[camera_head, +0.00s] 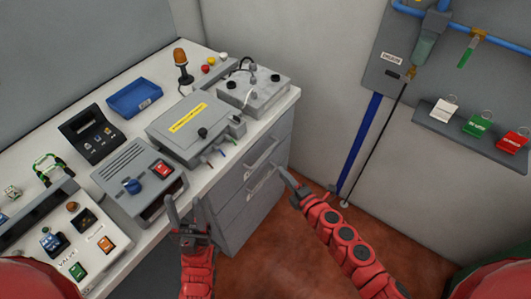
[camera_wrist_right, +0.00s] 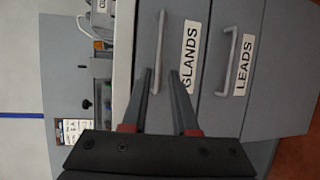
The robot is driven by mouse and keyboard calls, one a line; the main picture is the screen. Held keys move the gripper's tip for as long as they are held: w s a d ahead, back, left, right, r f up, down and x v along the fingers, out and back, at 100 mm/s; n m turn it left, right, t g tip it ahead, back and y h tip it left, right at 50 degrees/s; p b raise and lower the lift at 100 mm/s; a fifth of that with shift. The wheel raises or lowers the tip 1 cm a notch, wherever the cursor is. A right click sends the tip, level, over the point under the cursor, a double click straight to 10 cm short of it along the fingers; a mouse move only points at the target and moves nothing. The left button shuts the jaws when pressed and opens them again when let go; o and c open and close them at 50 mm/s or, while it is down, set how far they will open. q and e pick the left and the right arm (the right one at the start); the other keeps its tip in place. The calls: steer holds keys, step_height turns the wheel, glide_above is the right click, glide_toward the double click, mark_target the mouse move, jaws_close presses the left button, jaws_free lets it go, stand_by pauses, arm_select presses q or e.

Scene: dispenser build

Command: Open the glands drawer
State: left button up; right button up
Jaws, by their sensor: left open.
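The glands drawer (camera_head: 266,148) is the upper grey drawer under the bench and looks shut. In the right wrist view its label "GLANDS" (camera_wrist_right: 191,55) sits beside a grey bar handle (camera_wrist_right: 160,45). My right gripper (camera_wrist_right: 160,72) is open, its two fingers on either side of the handle in that view; I cannot tell whether they reach around it. In the head view my right gripper (camera_head: 284,171) is close in front of the drawers. My left gripper (camera_head: 183,202) is open and empty at the bench's front edge.
The leads drawer (camera_wrist_right: 220,90) with its own handle is directly below, looking shut. The bench top (camera_head: 150,78) holds a blue tray (camera_head: 134,98), grey boxes and switches. A blue pipe (camera_head: 362,145) and a thin dark line stand right of the drawers. The red floor is clear.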

mark_target(266, 154)
steer(key=x, duration=1.2)
steer(key=shift+a, duration=0.15)
steer(key=shift+f, duration=0.1)
steer(key=shift+c, duration=0.3)
jaws_close()
stand_by(0.6)
